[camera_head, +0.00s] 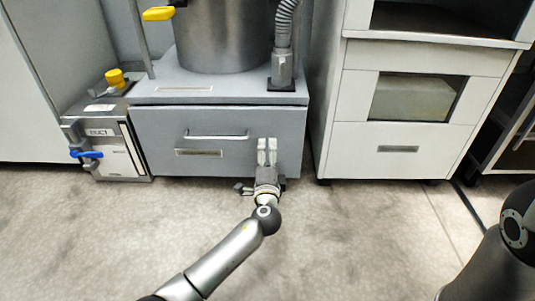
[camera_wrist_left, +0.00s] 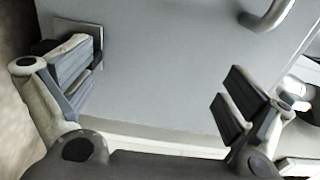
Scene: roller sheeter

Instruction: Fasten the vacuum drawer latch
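The grey vacuum drawer (camera_head: 165,130) stands closed under the steel vessel, with a bar handle (camera_head: 217,136) on its front. My left gripper (camera_head: 266,166) is in front of the drawer's right part. The left wrist view shows this gripper (camera_wrist_left: 158,95) open and empty, its two fingers wide apart facing the drawer front. A square metal plate with a dark piece (camera_wrist_left: 92,32), apparently the latch, lies beside and partly behind the left finger there. Its latch position is hidden. In the head view, a small dark part shows just left of the gripper, unclear. My right gripper is out of view.
A small pump box (camera_head: 122,150) with a blue valve handle (camera_head: 86,154) stands left of the drawer. A white cabinet (camera_head: 352,150) stands close on the right. A hose (camera_head: 284,25) comes down onto the top ledge. The floor in front is clear.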

